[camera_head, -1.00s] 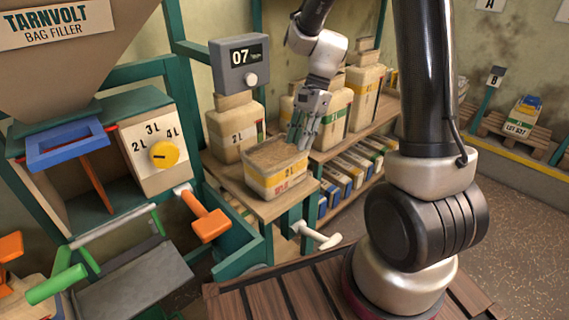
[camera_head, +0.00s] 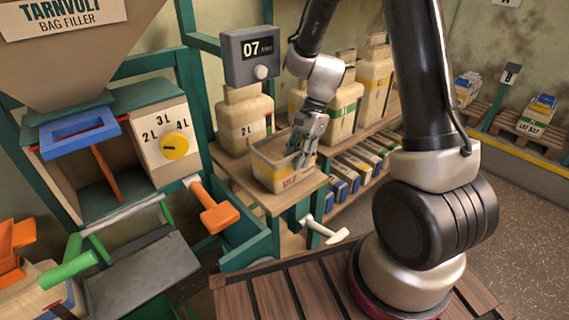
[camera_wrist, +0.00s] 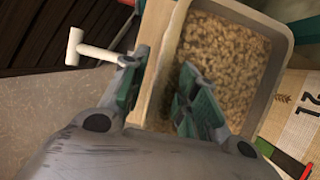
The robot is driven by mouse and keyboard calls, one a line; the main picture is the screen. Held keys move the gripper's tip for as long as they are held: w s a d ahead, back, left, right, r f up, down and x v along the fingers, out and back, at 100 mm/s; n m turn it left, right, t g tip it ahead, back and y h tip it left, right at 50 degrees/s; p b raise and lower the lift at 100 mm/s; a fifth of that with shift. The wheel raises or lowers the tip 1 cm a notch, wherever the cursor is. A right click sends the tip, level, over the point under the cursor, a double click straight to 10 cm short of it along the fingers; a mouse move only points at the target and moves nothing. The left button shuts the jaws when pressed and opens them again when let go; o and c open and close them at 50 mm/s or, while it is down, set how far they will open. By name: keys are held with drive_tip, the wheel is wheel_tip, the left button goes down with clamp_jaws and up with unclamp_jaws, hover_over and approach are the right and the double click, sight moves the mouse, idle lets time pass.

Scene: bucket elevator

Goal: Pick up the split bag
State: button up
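An open-topped, cream tub-like container (camera_head: 271,173) with a yellow band and red print stands on the small wooden stand. It is filled with tan grain. I cannot make out a split in it, nor tell whether it is the split bag. My gripper (camera_head: 304,156) is at its right end, pointing down. In the wrist view the container (camera_wrist: 284,62) fills the upper right. There my gripper (camera_wrist: 160,95) has its green-padded fingers apart, one over the grain, the other outside the near wall. I cannot tell whether they touch it.
A capped 2L bag (camera_head: 243,122) stands behind the container, below a grey "07" display (camera_head: 251,55). More bags (camera_head: 343,112) line the shelf at right. The bag filler (camera_head: 85,60), an orange handle (camera_head: 215,213) and a white handle (camera_head: 327,231) are nearby.

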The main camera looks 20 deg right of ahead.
drive_tip(key=shift+f, duration=0.25)
idle(0.3)
clamp_jaws()
idle(0.4)
